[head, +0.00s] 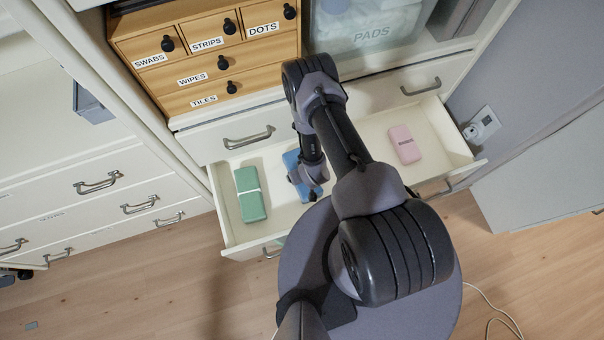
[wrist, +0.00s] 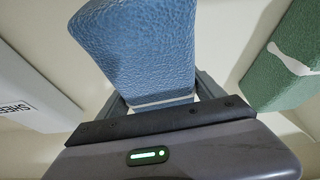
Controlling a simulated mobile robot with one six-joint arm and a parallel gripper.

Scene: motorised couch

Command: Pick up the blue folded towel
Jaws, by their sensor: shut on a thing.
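The blue folded towel (head: 291,161) is in the open drawer area, between the green and pink folded towels, partly hidden by my arm in the head view. In the wrist view the blue towel (wrist: 140,45) fills the upper middle, with a pale band across its near end. My gripper (wrist: 162,100) is shut on this near end, one finger on each side. In the head view my gripper (head: 308,188) is over the towel, its fingers mostly hidden. I cannot tell whether the towel touches the drawer floor.
The open drawer (head: 350,180) also holds a green towel (head: 250,195) at left and a pink towel (head: 404,145) at right. In the wrist view a white labelled thing (wrist: 25,95) is at left. A wooden drawer box (head: 215,75) stands behind, above the drawer.

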